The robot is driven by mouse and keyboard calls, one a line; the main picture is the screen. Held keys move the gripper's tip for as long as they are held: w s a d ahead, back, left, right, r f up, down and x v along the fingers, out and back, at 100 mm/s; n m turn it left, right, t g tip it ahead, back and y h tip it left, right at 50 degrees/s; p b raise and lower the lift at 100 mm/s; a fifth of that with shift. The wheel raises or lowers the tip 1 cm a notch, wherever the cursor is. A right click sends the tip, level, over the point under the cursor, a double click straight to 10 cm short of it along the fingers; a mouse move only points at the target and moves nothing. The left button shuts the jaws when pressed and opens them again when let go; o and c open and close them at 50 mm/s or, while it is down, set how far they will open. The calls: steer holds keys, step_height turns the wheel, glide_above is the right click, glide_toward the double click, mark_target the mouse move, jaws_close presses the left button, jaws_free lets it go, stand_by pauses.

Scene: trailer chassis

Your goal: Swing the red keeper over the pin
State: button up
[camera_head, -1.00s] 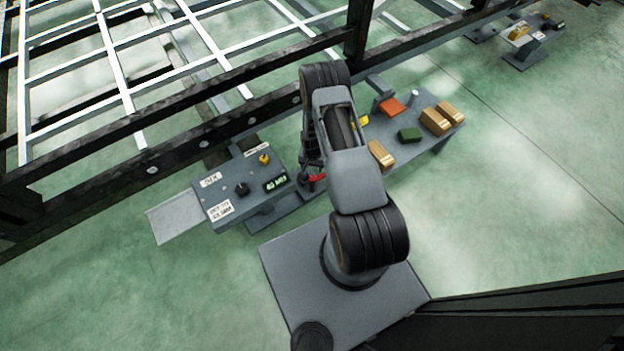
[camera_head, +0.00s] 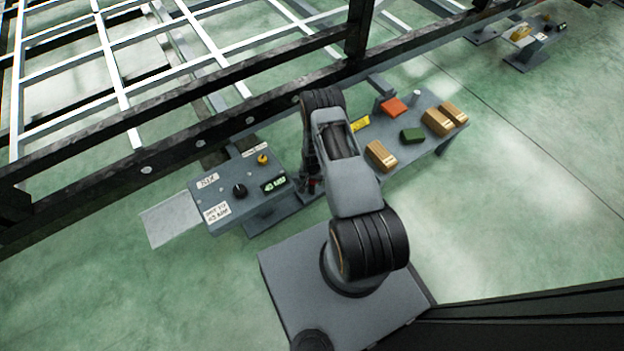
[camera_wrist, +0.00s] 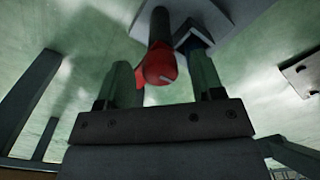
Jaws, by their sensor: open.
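The red keeper (camera_wrist: 157,62) shows in the wrist view as a rounded red piece between my two gripper fingers. My gripper (camera_wrist: 165,82) is open, with one finger on each side of the red piece. I cannot tell whether either finger touches it. A grey cylindrical part (camera_wrist: 178,18) lies beyond the red piece. I cannot tell which part is the pin. In the head view my arm hides the gripper and most of the keeper.
A grey control box (camera_head: 240,190) with a black knob and labels stands left of my arm. The dark trailer rail (camera_head: 200,135) runs behind.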

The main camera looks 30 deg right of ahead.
steer(key=shift+c, duration=0.3)
jaws_close()
